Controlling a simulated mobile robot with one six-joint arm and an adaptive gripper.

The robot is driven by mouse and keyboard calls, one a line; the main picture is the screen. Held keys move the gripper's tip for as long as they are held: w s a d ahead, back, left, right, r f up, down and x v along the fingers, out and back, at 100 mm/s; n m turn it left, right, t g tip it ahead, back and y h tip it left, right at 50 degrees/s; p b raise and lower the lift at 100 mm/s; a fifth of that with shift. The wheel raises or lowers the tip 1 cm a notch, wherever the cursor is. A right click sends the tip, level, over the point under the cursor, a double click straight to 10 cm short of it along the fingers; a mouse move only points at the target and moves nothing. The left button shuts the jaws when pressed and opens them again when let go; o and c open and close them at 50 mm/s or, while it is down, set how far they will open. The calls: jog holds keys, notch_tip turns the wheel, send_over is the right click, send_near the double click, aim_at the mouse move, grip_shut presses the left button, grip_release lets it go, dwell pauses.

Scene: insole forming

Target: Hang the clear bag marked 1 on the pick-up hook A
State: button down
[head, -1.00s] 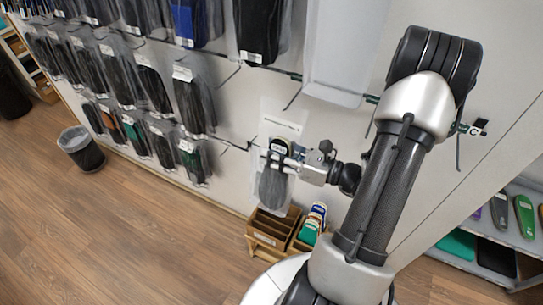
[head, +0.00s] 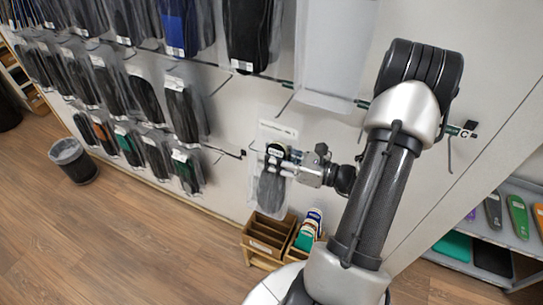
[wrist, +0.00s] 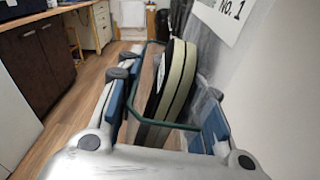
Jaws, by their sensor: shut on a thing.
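The clear bag (head: 269,192) hangs upright from my gripper (head: 274,158), with dark insoles inside and a white label strip near its top. In the wrist view the label card (wrist: 228,14) reads "No. 1". My gripper (wrist: 160,112) is shut on the bag, its blue-padded fingers either side of the insoles. A wall hook with a dark tip (head: 242,154) ends just left of the bag; I cannot tell whether they touch. Another hook (head: 468,130) with a small white tag sits right of my arm. I cannot read which hook is A.
Rows of bagged insoles (head: 120,90) hang on the wall at left. A shelf (head: 500,230) stands at right.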

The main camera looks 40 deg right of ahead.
jog(key=c, duration=1)
grip_release()
jog(key=shift+c, duration=0.2)
